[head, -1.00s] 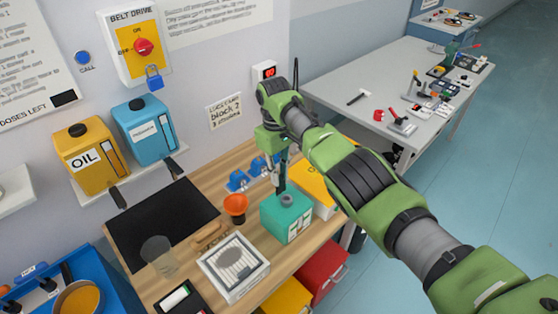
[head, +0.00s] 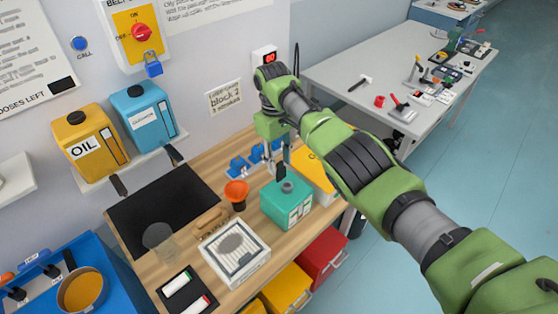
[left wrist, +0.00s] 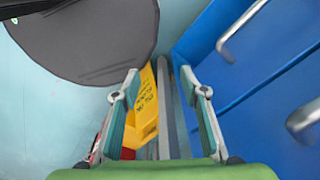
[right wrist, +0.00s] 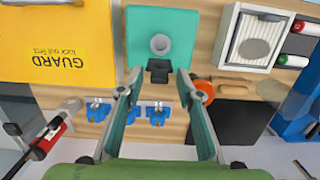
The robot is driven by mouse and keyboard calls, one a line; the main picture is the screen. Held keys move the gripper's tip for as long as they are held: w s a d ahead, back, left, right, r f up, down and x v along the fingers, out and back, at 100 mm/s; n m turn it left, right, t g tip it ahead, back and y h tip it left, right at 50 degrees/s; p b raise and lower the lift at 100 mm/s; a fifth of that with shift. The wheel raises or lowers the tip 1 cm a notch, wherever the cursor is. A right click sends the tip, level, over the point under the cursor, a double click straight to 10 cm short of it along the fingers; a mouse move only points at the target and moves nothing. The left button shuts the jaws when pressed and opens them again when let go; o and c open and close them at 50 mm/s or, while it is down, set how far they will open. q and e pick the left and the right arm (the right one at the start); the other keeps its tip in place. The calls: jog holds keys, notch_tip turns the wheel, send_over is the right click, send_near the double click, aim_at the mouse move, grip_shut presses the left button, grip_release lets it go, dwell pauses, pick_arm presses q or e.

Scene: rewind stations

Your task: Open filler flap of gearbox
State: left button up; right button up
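The gearbox (head: 287,205) is a teal box on the wooden bench, with a round grey filler neck (head: 288,187) on top. A small black flap (head: 280,173) stands up beside the neck, clear of its opening. In the right wrist view the gearbox (right wrist: 180,20), grey neck (right wrist: 160,44) and black flap (right wrist: 159,70) lie straight ahead. My right gripper (right wrist: 159,78) is open, its fingertips on either side of the flap with gaps visible; contact cannot be told. My left gripper (left wrist: 160,73) is open and empty, away from the gearbox and outside the head view.
A yellow guard box (head: 317,174) stands right beside the gearbox. An orange funnel (head: 236,191), blue clamps (head: 240,167) and a white filter box (head: 233,255) are close by. Oil (head: 88,143) and blue (head: 144,119) containers sit on a shelf. Blue drawers (left wrist: 260,70) flank my left gripper.

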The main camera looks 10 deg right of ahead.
notch_tip(320, 180, up, 12)
jog(key=w, duration=0.1)
jog(key=shift+a+f, duration=0.2)
jog(key=shift+a, duration=0.15)
